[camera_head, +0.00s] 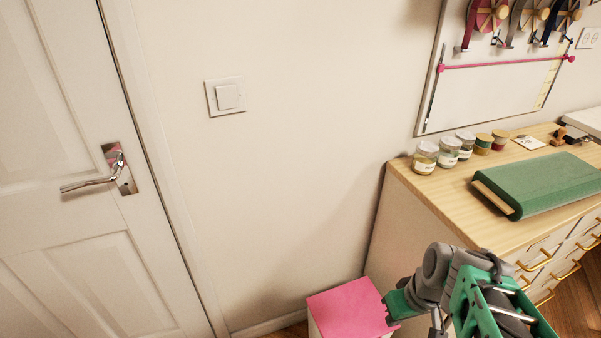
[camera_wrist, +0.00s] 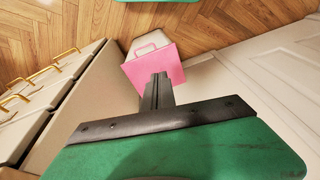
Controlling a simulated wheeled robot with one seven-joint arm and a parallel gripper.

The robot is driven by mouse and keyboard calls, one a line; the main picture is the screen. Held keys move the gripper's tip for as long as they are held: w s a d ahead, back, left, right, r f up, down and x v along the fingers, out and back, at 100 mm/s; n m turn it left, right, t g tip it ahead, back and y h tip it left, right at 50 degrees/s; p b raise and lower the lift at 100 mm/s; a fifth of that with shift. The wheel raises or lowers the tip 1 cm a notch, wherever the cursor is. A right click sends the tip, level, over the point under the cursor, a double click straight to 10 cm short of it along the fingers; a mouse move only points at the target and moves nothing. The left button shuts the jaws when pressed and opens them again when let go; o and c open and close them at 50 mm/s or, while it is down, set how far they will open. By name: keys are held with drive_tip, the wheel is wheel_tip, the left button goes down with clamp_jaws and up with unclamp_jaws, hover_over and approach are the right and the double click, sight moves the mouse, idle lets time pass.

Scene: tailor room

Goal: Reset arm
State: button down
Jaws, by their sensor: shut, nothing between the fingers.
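My gripper (camera_wrist: 158,88) shows in the wrist view as dark fingers closed together at the end of a green and black mount. Nothing is held between them. In that view the fingertips overlap the near edge of a pink-topped white box below. In the head view my green and grey arm is at the bottom right, in front of the wooden-topped cabinet; the fingertips cannot be made out there.
The pink-topped box (camera_head: 352,307) stands on the floor beside the cabinet (camera_head: 440,190). On the cabinet lie a green fabric bolt (camera_head: 545,183) and several jars (camera_head: 425,157). A white door (camera_head: 70,220) with a metal handle is at left. A light switch (camera_head: 227,96) is on the wall.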

drive_tip(key=a+r+m+p, duration=0.1)
drive_tip(key=a+r+p, duration=0.1)
drive_tip(key=r, duration=0.7)
drive_tip(key=a+r+m+t+h+p, duration=0.1)
drive_tip(key=a+r+p, duration=0.2)
drive_tip(key=r, duration=0.7)
drive_tip(key=p, duration=0.2)
drive_tip(key=shift+w+a+p, duration=0.2)
drive_tip(key=shift+w+p, duration=0.1)
drive_tip(key=shift+w, duration=0.1)
